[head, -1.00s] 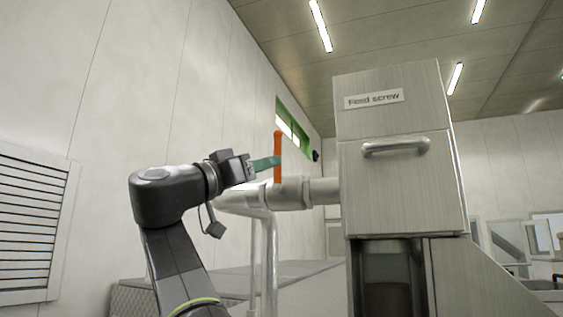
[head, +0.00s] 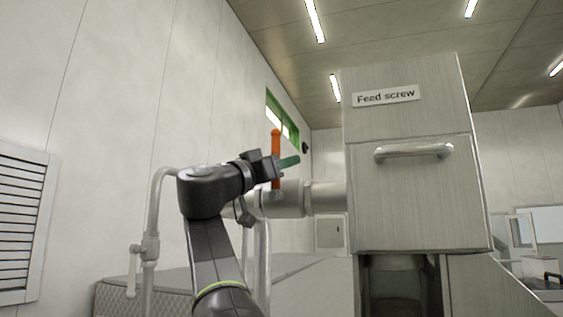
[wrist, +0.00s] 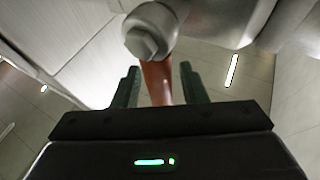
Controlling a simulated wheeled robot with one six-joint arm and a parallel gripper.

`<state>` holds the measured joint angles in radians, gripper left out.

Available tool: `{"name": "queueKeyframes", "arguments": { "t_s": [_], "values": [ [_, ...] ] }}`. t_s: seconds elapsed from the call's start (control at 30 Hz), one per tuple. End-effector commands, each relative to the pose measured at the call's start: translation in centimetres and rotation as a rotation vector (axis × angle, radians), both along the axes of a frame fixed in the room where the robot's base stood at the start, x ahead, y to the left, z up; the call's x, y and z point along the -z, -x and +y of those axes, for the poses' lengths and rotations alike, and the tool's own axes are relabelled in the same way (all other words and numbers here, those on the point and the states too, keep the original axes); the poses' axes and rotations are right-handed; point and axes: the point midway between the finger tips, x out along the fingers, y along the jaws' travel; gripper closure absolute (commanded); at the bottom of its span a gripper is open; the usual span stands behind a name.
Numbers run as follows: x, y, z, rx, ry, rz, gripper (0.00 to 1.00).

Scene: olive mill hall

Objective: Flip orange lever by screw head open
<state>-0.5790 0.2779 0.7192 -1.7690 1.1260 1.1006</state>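The orange lever (head: 276,143) stands upright on a pale horizontal pipe (head: 322,197) that runs into the side of the metal feed screw head (head: 415,200). My gripper (head: 288,161) is at the lever's middle, with a teal finger reaching past it to the right. In the wrist view the lever (wrist: 157,80) lies between my two open teal fingers (wrist: 159,84), with a visible gap on each side. A pale round hub with a hex bolt (wrist: 144,42) covers the lever's end there.
The feed screw head carries a label (head: 386,95) and a bar handle (head: 413,151) to the right of the lever. A thin pipe with a pale valve handle (head: 132,270) stands at the left. A louvred panel (head: 17,225) is on the left wall.

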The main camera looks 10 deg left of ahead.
Motion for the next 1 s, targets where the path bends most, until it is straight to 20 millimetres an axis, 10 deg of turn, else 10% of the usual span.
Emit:
{"name": "queueKeyframes", "arguments": {
  "t_s": [0.13, 0.33, 1.0],
  "values": [
    [0.04, -0.01, 0.02, 0.0, 0.0, 0.0, 0.61],
    [0.04, 0.01, 0.02, 0.0, 0.0, 0.0, 0.99],
    [0.41, -0.1, 0.78, 0.002, 0.167, 0.031, 1.0]
  ]
}}
